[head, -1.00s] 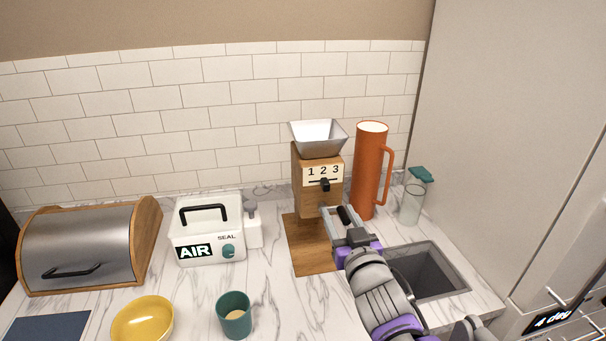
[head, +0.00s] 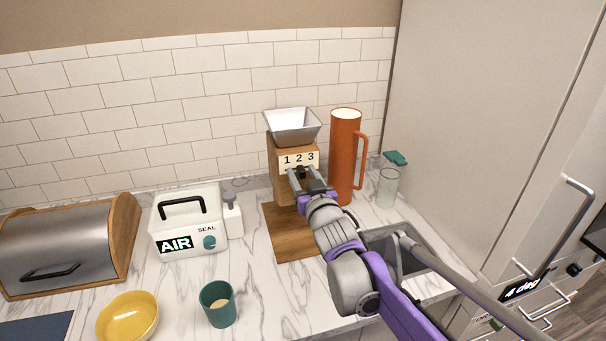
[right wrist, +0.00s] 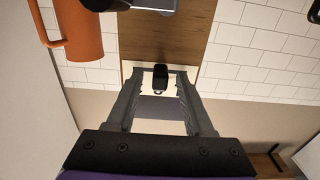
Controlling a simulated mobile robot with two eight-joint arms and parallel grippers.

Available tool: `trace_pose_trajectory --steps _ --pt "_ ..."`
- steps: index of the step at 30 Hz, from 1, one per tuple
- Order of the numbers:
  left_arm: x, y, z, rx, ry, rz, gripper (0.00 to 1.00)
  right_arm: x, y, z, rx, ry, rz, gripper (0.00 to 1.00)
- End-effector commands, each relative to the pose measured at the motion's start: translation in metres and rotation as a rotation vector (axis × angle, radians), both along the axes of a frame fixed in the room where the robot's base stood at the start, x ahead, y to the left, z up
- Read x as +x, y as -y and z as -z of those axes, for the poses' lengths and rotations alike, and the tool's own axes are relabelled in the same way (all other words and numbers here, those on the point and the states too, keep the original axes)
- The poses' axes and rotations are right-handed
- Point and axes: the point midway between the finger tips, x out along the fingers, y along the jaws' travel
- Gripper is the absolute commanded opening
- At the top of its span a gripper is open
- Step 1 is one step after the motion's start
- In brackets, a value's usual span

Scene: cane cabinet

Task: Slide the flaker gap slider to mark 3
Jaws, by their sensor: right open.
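The flaker (head: 283,160) is a wooden block mill with a metal hopper (head: 293,126) on top. Its white scale plate (head: 299,158) reads 1, 2, 3. The black slider knob (head: 302,171) sits below the numbers, at about mark 2. My right gripper (head: 301,176) is open in front of the plate, with one finger on each side of the knob. In the right wrist view the knob (right wrist: 160,76) stands between the open fingertips (right wrist: 160,84), with a gap on both sides. My left gripper is not in view.
An orange jug (head: 344,155) stands close right of the flaker, with a glass bottle (head: 388,185) beyond it. A sink (head: 432,262) lies under my right arm. A white AIR box (head: 188,222), a green cup (head: 217,304) and a yellow bowl (head: 128,318) are at left.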

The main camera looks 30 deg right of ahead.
Motion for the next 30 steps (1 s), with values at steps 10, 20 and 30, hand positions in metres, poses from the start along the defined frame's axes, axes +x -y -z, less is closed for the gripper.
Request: trace_pose_trajectory --steps 10,20,30 --pt "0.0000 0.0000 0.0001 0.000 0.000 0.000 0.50 0.0000 -0.0001 0.0002 0.000 0.000 0.000 0.31" --pt "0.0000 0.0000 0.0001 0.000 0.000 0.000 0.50 -0.0001 0.0000 0.0000 0.000 0.000 0.000 0.00" --pt "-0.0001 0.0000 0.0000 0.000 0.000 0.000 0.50 -0.0001 0.0000 0.0000 0.000 0.000 0.000 0.00"
